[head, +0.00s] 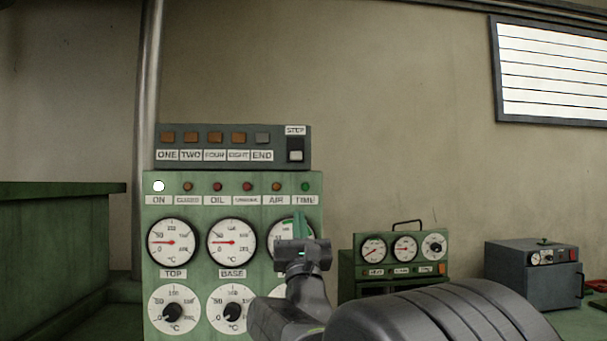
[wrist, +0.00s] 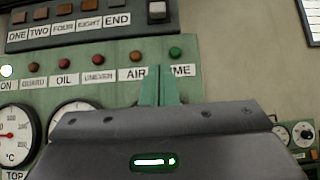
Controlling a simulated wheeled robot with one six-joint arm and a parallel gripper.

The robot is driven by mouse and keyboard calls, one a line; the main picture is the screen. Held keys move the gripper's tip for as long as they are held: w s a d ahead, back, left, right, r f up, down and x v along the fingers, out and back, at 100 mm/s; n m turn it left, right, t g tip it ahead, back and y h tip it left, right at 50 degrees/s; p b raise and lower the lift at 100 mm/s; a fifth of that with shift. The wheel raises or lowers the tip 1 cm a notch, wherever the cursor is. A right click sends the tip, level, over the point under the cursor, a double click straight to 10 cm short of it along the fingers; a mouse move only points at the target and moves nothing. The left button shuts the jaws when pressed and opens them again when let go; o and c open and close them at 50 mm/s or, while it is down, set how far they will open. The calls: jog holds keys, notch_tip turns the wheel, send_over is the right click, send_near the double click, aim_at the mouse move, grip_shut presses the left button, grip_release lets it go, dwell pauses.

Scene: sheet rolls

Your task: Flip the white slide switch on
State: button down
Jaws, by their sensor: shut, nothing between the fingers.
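The white slide switch (head: 296,155) sits in a dark slot under the STEP label, at the right end of the grey box on top of the green panel. It also shows at the top of the wrist view (wrist: 157,10). In the wrist view the fingertips (wrist: 160,82) are below the switch and overlap the label row between AIR and TIME. The gripper is apart from the switch.
The green panel (head: 190,283) carries dials, knobs and a lamp row; the ON lamp (head: 159,186) glows white. The grey box (head: 225,160) also has several square buttons. A smaller green instrument (head: 350,289) and a dark grey box (head: 520,281) stand right. Open wall lies above them.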

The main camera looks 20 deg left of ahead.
aim_at(297, 152)
jog(key=shift+w, duration=0.1)
jog(key=p+x, duration=0.5)
jog(key=x, duration=0.5)
jog(key=shift+r+p, duration=0.3)
jog(key=shift+r, duration=0.05)
notch_tip(297, 152, up, 2)
jog(key=shift+r+p, duration=0.1)
jog(key=shift+p, duration=0.55)
jog(key=shift+d+r, duration=0.1)
jog(key=shift+r, duration=0.45)
jog(key=shift+r, duration=2.05)
jog(key=shift+f, duration=0.1)
